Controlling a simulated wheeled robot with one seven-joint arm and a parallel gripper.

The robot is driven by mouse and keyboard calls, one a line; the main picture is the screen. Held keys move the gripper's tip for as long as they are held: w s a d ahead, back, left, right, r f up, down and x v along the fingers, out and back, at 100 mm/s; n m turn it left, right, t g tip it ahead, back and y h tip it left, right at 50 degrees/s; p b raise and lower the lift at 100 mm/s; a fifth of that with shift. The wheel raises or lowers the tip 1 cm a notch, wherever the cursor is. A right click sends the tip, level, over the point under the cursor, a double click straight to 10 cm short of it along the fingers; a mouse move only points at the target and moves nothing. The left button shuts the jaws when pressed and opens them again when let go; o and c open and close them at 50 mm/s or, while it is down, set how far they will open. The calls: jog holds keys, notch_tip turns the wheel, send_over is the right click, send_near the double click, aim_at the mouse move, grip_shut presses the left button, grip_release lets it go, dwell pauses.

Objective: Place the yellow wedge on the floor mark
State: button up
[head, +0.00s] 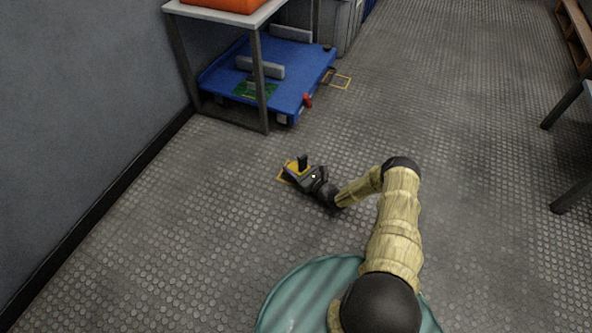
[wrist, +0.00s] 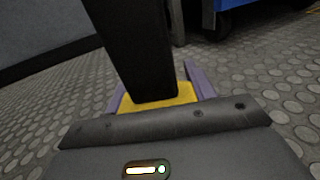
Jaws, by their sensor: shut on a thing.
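The yellow wedge (head: 293,166) is low at the floor in the middle of the head view, with a dark upright piece standing on it. It also shows in the wrist view (wrist: 180,95), between two purple-grey fingers, with the dark upright piece rising in front. My gripper (head: 300,171) is shut on the wedge and hides part of it. I cannot tell whether the wedge touches the floor.
A blue wheeled platform (head: 300,92) stands beyond, partly under a grey table (head: 258,85) with an orange item on top. Another yellow floor outline (head: 341,87) lies beside the platform. A wall (head: 75,130) runs along the left.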

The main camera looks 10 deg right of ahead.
jog(key=shift+f, duration=0.25)
jog(key=o, duration=1.3)
jog(key=shift+r, duration=0.1)
